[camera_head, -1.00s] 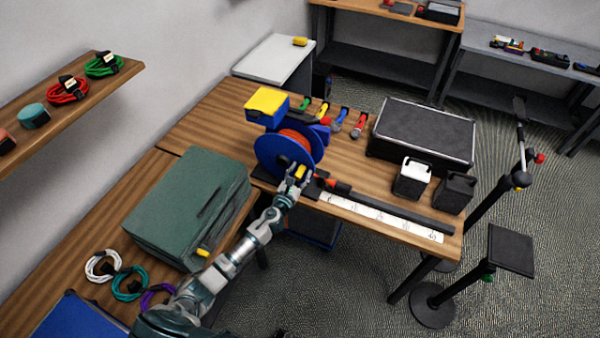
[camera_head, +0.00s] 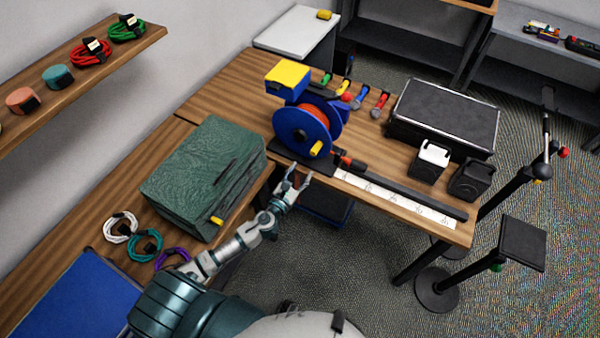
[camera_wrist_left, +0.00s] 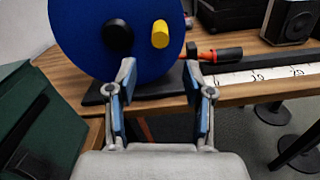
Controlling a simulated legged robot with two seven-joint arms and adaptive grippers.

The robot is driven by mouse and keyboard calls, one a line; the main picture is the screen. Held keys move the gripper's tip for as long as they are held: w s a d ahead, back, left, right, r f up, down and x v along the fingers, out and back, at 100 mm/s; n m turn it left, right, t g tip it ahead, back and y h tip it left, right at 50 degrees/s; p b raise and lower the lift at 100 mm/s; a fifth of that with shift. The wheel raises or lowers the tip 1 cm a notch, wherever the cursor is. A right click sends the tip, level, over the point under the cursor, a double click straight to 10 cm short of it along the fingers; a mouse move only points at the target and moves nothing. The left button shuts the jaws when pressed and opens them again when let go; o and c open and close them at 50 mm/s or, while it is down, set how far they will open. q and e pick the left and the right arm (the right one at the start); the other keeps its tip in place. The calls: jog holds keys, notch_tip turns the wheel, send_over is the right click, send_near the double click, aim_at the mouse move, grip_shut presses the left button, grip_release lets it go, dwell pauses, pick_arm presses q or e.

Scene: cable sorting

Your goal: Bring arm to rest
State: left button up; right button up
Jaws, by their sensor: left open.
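My left arm comes in from the lower left of the head view. Its gripper (camera_head: 297,177) is open and empty, just off the table's front edge, in front of the blue cable reel (camera_head: 293,132). In the left wrist view, the two fingers of the gripper (camera_wrist_left: 157,95) stand apart with nothing between them. The blue reel disc (camera_wrist_left: 80,40) with its yellow handle (camera_wrist_left: 160,34) is beyond the fingertips there, apart from them as far as I can see. My right gripper is not in view.
A green case (camera_head: 190,185) lies left of my gripper, close to the forearm. A white measuring strip (camera_head: 390,196) runs along the table edge at the right. Two small speakers (camera_head: 428,165) and a black case (camera_head: 440,118) stand further right. Coiled cables (camera_head: 145,246) lie at the lower left.

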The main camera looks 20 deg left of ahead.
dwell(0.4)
pick_arm(q)
jog(key=s+a+f+n+g+y, duration=0.1)
jog(key=s+a+f+n+g, duration=0.3)
jog(key=f, duration=0.6)
jog(key=s+f+n+g, duration=0.1)
jog(key=s+f+n, duration=0.1)
jog(key=f+n, duration=0.55)
jog(key=s+a+f+n+g+y, duration=0.1)
jog(key=s+a+f+n+g, duration=0.15)
jog(key=f, duration=0.85)
jog(key=s+d+f+n+g, duration=0.1)
jog(key=s+f+n+g, duration=0.3)
jog(key=s+f+n, duration=0.85)
jog(key=s+d+f+n+g, duration=0.1)
jog(key=s+d+f+n, duration=0.1)
jog(key=s, duration=0.7)
jog(key=s+d+f+n+g, duration=0.2)
jog(key=s+f+n, duration=0.3)
jog(key=s, duration=0.5)
jog(key=s+d+f+n+g, duration=0.1)
jog(key=s+f, duration=0.4)
jog(key=s, duration=0.5)
jog(key=shift+d+f+n+g+h, duration=0.2)
jog(key=shift+d+n+g+h, duration=0.2)
jog(key=shift+n+g, duration=0.6)
